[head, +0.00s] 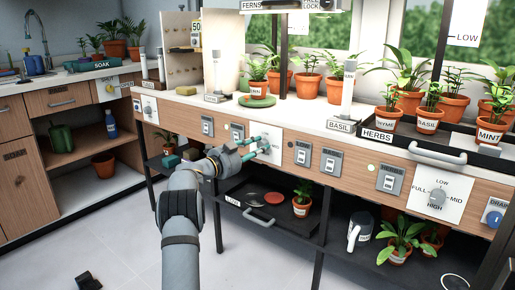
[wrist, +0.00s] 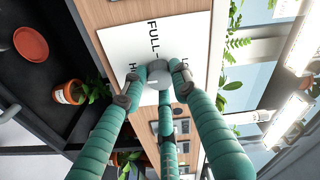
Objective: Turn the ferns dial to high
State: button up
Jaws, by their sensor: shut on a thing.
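A white dial plate (head: 273,137) is set in the wooden bench front, near the middle of the head view. My gripper (head: 260,146), with green fingers, is at this plate and covers much of it. In the wrist view the fingers close around a grey knob (wrist: 158,72) at the centre of the plate (wrist: 190,38). "FULL" shows on the plate, with an "H" and an "L" partly hidden by the fingers. Which mark the knob points to cannot be told. A "FERNS" sign (head: 257,5) hangs above this part of the bench.
Another dial (head: 436,198) with LOW, MID, HIGH and FULL marks is at the right, and a smaller dial (head: 149,106) at the left. Switches (head: 303,153) line the bench front. Potted plants stand above and on the dark lower shelf (head: 340,212). The floor in front is mostly clear.

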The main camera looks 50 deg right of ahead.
jog(key=o, duration=1.1)
jog(key=shift+o, duration=0.2)
jog(key=w+a, duration=0.1)
jog(key=a, duration=1.1)
jog(key=shift+w+d, duration=0.1)
jog(key=shift+d, duration=0.05)
jog(key=d, duration=0.8)
jog(key=s+d, duration=0.1)
jog(key=d, duration=0.3)
jog(key=shift+a+n, duration=0.1)
jog(key=shift+n, duration=0.2)
